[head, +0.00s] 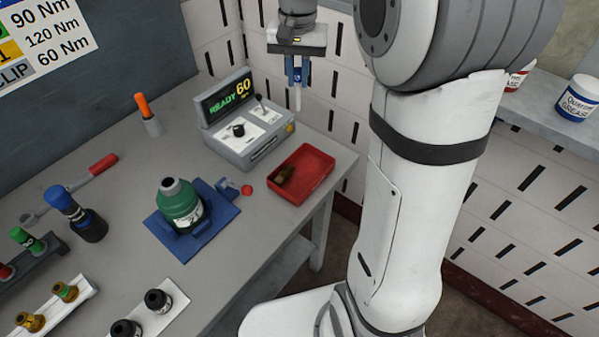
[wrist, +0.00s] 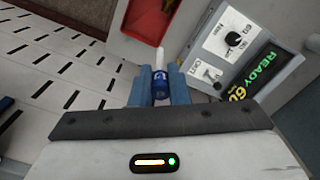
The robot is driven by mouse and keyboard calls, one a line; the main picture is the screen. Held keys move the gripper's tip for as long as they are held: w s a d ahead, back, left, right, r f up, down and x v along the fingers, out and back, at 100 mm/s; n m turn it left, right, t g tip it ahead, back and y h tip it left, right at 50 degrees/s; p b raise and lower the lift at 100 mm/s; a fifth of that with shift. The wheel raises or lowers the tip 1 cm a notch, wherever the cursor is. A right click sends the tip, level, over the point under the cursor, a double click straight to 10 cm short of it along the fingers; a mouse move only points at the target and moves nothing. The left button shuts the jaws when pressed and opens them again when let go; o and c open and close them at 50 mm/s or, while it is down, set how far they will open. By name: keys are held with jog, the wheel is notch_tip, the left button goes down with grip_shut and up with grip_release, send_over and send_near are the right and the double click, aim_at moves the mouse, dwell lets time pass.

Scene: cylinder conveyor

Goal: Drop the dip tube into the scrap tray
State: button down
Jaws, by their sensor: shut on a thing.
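My gripper (head: 297,76) is shut on the dip tube, a slim white tube (head: 298,99) with a blue upper part, which hangs upright below the fingers. In the wrist view the blue part (wrist: 160,90) sits between the two blue fingers and the white end (wrist: 159,58) points away. The red scrap tray (head: 318,162) lies at the table's right corner with small brown pieces inside. The tray also shows at the top of the wrist view (wrist: 133,22). My gripper is held up in the air, above the tray in the head picture, apart from it.
A grey control box (head: 247,135) reading READY 60 stands just left of the tray. A green bottle-like body (head: 180,204) sits in a blue fixture, with a small red piece (head: 247,190) near it. Tools and sockets fill the left. A slotted wall panel (head: 340,85) stands behind.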

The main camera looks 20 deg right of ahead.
jog(key=s+f+b, duration=0.1)
jog(key=s+f, duration=0.1)
jog(key=f, duration=0.7)
jog(key=s+d+f+b, duration=0.1)
jog(key=s+f+b, duration=0.1)
jog(key=f, duration=0.6)
jog(key=shift+s+d+f, duration=0.25)
jog(key=shift+f, duration=0.1)
jog(key=c, duration=1.3)
grip_release()
notch_tip(320, 180, up, 8)
jog(key=shift+f, duration=0.1)
